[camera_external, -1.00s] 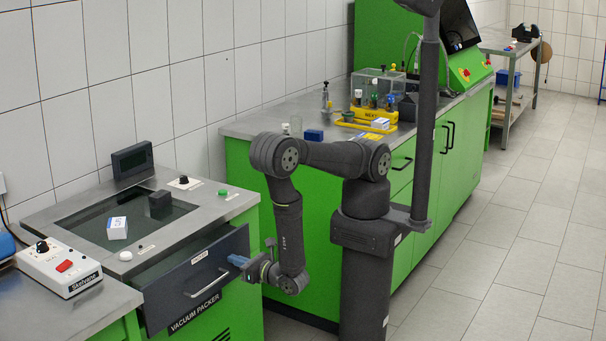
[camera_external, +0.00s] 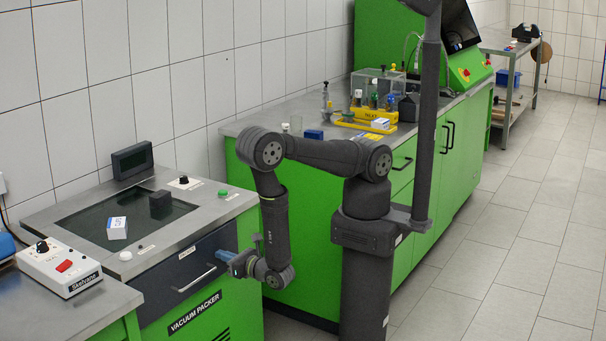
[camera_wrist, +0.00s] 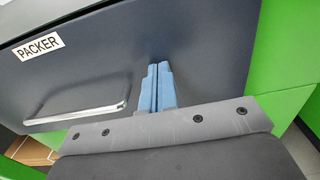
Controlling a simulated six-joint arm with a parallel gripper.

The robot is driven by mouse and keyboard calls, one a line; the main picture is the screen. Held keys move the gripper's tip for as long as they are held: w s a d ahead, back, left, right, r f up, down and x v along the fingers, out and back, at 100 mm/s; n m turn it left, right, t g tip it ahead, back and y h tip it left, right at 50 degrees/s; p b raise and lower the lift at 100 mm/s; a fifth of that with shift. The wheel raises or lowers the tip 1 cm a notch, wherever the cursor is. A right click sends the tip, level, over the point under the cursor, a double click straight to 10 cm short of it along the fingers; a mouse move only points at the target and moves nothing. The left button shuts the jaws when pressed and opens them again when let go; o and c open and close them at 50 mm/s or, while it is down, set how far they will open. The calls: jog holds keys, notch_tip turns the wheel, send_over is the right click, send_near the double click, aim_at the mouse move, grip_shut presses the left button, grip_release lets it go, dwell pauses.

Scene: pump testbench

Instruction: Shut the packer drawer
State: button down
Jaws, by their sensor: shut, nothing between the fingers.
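The packer drawer (camera_external: 185,268) is a dark panel with a silver handle, set in the front of the green vacuum packer cabinet (camera_external: 215,306). Its front looks level with the cabinet face, with no gap that I can make out. In the wrist view the drawer front (camera_wrist: 110,60) fills the upper left, with a "PACKER" label and the handle (camera_wrist: 85,114). My gripper (camera_external: 222,257) is shut and empty at the right part of the drawer front. Its blue fingers (camera_wrist: 157,85) point at the panel right of the handle and appear to touch it.
On the packer top lie a white-blue box (camera_external: 117,228) and a black block (camera_external: 160,204). A white control box (camera_external: 60,268) with a red switch stands on the left counter. The green workbench (camera_external: 310,185) is behind my arm. The tiled floor at right is clear.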

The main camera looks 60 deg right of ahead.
jog(key=s, duration=1.4)
jog(key=shift+w, duration=0.1)
jog(key=w, duration=1.3)
jog(key=shift+w, duration=0.4)
